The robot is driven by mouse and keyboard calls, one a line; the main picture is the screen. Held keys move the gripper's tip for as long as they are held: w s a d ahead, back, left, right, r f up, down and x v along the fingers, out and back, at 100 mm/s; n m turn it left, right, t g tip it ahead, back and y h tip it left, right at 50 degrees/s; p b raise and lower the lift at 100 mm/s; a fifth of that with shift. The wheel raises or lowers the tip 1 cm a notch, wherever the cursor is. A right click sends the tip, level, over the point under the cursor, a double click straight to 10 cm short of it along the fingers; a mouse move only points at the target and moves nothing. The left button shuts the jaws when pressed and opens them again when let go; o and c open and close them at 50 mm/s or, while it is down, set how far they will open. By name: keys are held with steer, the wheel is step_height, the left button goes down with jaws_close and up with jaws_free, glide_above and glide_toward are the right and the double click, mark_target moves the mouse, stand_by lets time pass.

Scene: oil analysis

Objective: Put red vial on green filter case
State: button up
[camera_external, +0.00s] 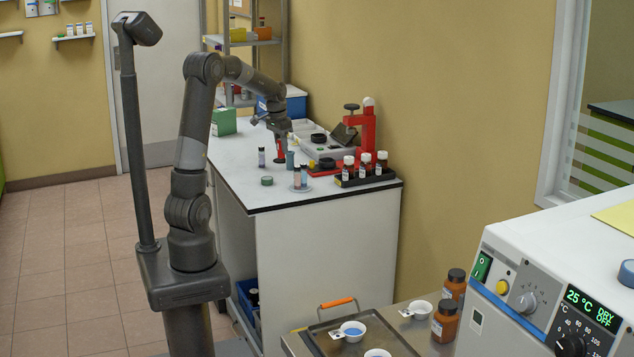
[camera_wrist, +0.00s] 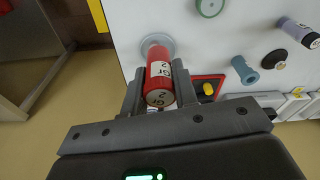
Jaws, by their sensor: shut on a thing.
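The red vial (camera_wrist: 160,78) has a white label with dark markings and is clasped between the two fingers of my gripper (camera_wrist: 155,96) in the wrist view. In the external view my gripper (camera_external: 279,132) is over the far part of the white bench, with the red vial (camera_external: 281,150) hanging below it. A small flat round green case (camera_external: 267,181), likely the green filter case, lies on the bench near its front left edge, apart from the vial. A round green piece (camera_wrist: 210,6) shows at the top of the wrist view.
A teal piece (camera_external: 290,160) stands close to the red vial. A black rack (camera_external: 367,176) holds brown bottles at right. A green box (camera_external: 223,122) sits behind.

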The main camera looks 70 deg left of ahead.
steer(key=shift+s+d, duration=0.15)
steer(key=shift+d, duration=0.45)
steer(key=shift+s+f, duration=0.1)
steer(key=shift+f, duration=0.1)
glide_above(269, 177)
steer(key=f, duration=0.6)
steer(key=shift+s+d+f, duration=0.15)
steer(key=shift+s+f, duration=0.2)
steer(key=shift+s, duration=0.05)
steer(key=shift+f, duration=1.95)
steer(key=shift+f, duration=0.15)
steer(key=o, duration=0.9)
steer(key=shift+o, duration=0.2)
step_height(269, 177, up, 12)
steer(key=s, duration=0.1)
steer(key=shift+s+d, duration=0.15)
steer(key=shift+s, duration=0.05)
